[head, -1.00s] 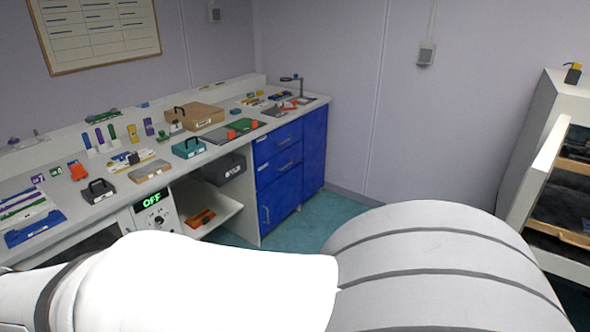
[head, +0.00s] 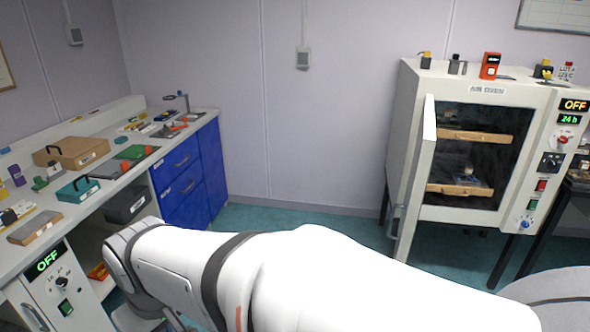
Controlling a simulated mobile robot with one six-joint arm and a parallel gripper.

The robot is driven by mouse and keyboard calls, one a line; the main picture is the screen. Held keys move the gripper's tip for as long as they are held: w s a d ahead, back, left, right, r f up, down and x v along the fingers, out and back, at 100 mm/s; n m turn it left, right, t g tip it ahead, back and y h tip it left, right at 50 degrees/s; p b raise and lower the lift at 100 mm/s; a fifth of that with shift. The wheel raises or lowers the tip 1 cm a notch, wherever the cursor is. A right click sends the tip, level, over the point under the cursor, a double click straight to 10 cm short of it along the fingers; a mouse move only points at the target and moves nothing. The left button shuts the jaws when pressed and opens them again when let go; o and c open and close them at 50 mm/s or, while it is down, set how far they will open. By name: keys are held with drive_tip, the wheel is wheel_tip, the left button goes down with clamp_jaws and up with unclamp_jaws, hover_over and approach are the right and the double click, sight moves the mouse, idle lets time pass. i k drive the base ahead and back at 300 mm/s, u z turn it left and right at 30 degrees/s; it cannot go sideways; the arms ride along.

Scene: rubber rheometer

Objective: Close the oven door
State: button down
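The air oven (head: 487,90) stands at the right on dark legs, with a white body and a label reading AIR OVEN. Its oven door (head: 418,190) is open, hinged at the left side and swung out toward me, so I see it almost edge-on. A handle shows low on the door's outer side. The dark chamber holds two wooden-fronted shelves (head: 460,189). My white arm crosses the bottom of the view, with its wrist at the lower left, well away from the door. My gripper's fingers do not show; they are below the frame or behind the arm.
The oven's panel displays (head: 574,105) read OFF and 24 h. Several small items stand on the oven top. A workbench (head: 95,128) with cases and blue drawers (head: 190,180) runs along the left. Green floor (head: 280,219) is clear between bench and oven.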

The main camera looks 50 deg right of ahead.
sight(425, 148)
drive_tip(key=z, duration=1.1)
drive_tip(key=k, duration=0.1)
drive_tip(key=z, duration=1.45)
drive_tip(key=i, duration=1)
drive_tip(key=z, duration=1.4)
drive_tip(key=k, duration=0.65)
drive_tip(key=u, duration=0.45)
drive_tip(key=i, duration=0.15)
drive_tip(key=z, duration=0.3)
